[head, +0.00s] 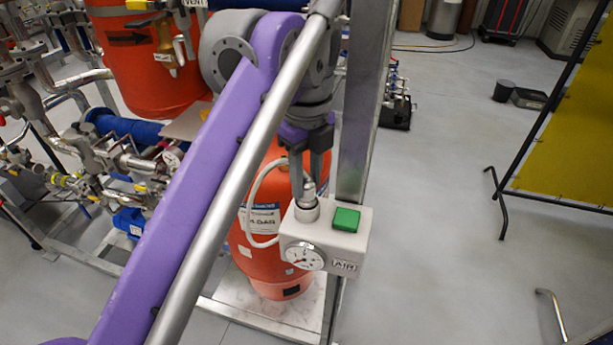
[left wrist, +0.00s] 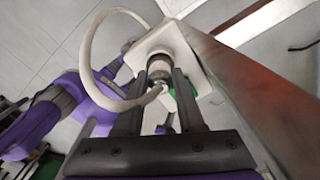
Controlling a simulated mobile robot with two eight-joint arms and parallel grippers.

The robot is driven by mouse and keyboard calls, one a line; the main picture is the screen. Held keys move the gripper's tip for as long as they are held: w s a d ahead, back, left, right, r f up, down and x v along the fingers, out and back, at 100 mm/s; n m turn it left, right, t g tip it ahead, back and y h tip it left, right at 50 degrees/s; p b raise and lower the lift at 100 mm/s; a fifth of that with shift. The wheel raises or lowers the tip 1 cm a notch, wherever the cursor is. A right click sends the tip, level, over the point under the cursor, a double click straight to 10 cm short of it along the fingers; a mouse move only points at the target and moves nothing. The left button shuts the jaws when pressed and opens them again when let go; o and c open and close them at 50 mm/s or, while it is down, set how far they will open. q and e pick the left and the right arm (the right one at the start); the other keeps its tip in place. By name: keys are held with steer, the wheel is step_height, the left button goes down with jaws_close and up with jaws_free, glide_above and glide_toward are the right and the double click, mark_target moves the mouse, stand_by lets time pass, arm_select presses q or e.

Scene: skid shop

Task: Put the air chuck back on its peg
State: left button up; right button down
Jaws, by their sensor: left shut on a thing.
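A pale grey gauge box (head: 350,238) is mounted on a metal post, with a round dial and a green button (head: 345,219). A short grey cylindrical fitting (head: 306,210) stands on its top; I take it for the peg. My left gripper (head: 309,180) points down just above it, shut on the small silver air chuck (head: 309,187). The chuck also shows between the fingers in the left wrist view (left wrist: 160,84). A white hose (head: 250,205) loops from the box up to the fingers. The fingers hide whether chuck and peg touch. My right gripper is not in view.
The metal post (head: 358,120) stands right beside the gripper. A red tank (head: 265,262) is behind the box, with pipes and valves to the left. Floor to the right is open, up to a yellow panel (head: 570,140) on a black stand.

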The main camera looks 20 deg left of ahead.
arm_select(q)
steer(key=shift+f, duration=0.25)
steer(key=shift+f, duration=0.3)
steer(key=o, duration=1.4)
steer(key=shift+r, duration=0.1)
